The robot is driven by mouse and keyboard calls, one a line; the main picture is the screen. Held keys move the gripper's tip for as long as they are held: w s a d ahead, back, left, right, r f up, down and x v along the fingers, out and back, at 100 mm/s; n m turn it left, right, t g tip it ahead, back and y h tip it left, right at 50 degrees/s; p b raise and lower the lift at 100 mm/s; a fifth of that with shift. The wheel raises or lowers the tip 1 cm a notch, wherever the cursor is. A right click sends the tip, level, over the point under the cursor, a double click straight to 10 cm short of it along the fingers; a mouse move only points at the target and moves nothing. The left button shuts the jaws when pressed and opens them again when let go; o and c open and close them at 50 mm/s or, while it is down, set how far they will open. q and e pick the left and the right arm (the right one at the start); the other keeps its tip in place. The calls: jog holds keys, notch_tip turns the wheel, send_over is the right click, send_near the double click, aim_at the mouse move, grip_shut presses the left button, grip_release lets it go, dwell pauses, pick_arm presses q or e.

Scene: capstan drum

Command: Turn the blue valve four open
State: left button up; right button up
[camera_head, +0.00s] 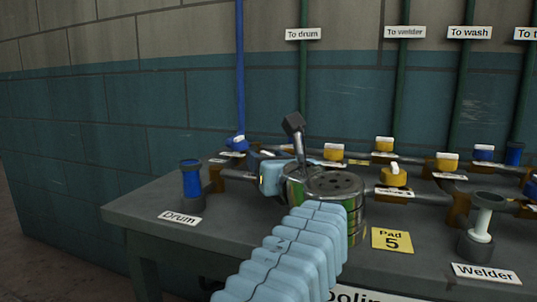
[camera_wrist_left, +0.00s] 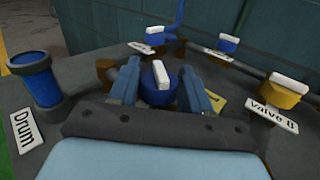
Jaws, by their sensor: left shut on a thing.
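A blue valve with a white bar handle (camera_wrist_left: 158,80) stands between the fingers of my left gripper (camera_wrist_left: 160,92) in the left wrist view. The gripper is shut on this valve, one dark blue finger on each side. The white bar points away from the wrist, tilted slightly left. In the head view my left gripper (camera_head: 262,158) reaches over the bench from my light blue arm, and my wrist mostly hides the valve. The valve's own label is hidden, so I cannot read its number. My right gripper is not in view.
A blue Drum post (camera_head: 191,180) stands on the grey bench (camera_head: 150,205) at left. Another blue valve (camera_head: 236,143) sits behind at a vertical blue pipe. Several yellow valves (camera_head: 393,175) and pipes lie right.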

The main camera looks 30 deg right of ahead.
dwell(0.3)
pick_arm(q)
jog(key=o, duration=1)
jog(key=shift+c, duration=0.2)
jog(key=s, duration=0.4)
jog(key=s+a, duration=0.1)
jog(key=s, duration=0.8)
jog(key=shift+s+a+b, duration=0.3)
jog(key=shift+a+b, duration=0.1)
